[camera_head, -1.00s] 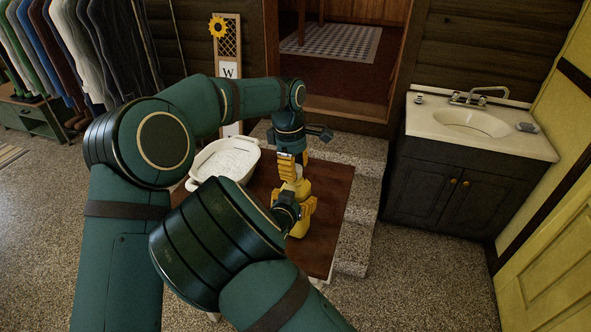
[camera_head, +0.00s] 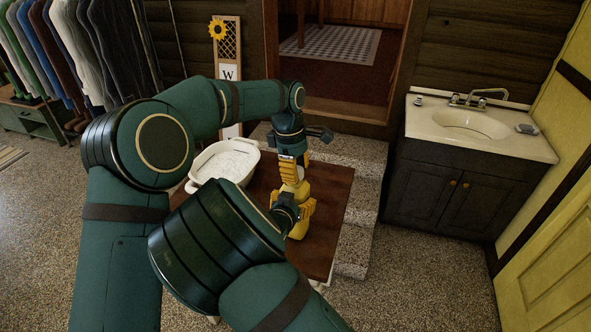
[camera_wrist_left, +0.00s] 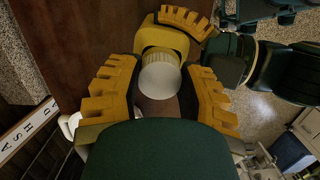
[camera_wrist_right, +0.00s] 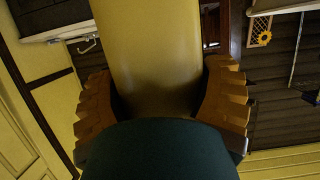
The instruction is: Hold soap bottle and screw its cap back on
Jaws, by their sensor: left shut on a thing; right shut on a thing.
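A yellow soap bottle (camera_head: 299,228) stands upright above the brown tabletop; I cannot tell whether its base touches. My right gripper (camera_head: 298,208) is shut around its body, which fills the right wrist view (camera_wrist_right: 150,55). My left gripper (camera_head: 292,177) points down from above and is shut on the white ribbed cap (camera_wrist_left: 160,80). In the left wrist view the cap is lined up over the bottle's top (camera_wrist_left: 165,38), between the fingers. I cannot tell how far it is threaded. In the head view the fingers hide the cap.
A white tub (camera_head: 226,163) stands on the brown table (camera_head: 332,190), left of the bottle. Stone steps (camera_head: 360,215) rise behind and right of the table. A sink cabinet (camera_head: 465,180) stands farther right, with open floor before it.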

